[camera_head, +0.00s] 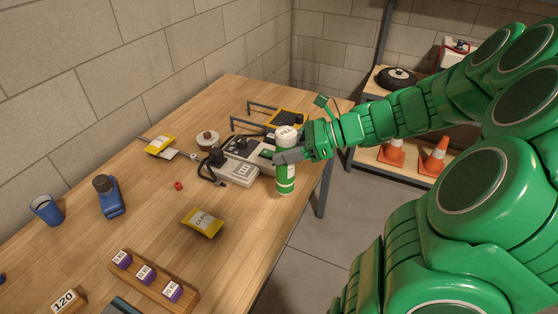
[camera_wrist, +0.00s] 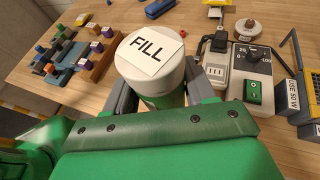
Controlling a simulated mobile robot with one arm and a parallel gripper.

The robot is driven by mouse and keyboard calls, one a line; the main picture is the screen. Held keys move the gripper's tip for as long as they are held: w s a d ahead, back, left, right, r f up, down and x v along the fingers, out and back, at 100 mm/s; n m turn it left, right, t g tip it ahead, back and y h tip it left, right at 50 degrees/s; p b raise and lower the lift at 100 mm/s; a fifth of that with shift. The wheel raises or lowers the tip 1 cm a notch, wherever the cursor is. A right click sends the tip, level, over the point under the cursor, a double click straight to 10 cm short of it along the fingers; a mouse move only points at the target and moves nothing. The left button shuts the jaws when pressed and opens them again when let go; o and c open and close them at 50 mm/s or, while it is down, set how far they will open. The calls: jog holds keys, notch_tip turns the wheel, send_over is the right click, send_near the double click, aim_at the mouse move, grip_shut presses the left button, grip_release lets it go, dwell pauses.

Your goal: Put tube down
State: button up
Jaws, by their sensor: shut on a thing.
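The tube (camera_head: 286,182) is an upright green and white cylinder with a white cap labelled FILL. In the wrist view its cap (camera_wrist: 150,55) fills the upper middle and hides most of its body. My gripper (camera_head: 288,157) is shut around the tube's upper part, a finger on each side; it also shows in the wrist view (camera_wrist: 160,92). In the head view the tube's lower end appears over the wooden table (camera_head: 245,225) near its right edge. I cannot tell whether it touches the tabletop.
A grey switch box (camera_head: 240,168) with a cable stands close left of the tube. A yellow packet (camera_head: 202,222) lies to the front left. A wooden block with purple weights (camera_head: 145,273) is at the front. Bare tabletop lies between the packet and the tube.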

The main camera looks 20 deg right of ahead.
jog(key=w+f, duration=0.7)
jog(key=f, duration=0.3)
jog(key=shift+d, duration=0.4)
jog(key=o, duration=1.3)
jog(key=shift+f, duration=0.1)
jog(key=v, duration=1.2)
jog(key=shift+d, duration=0.1)
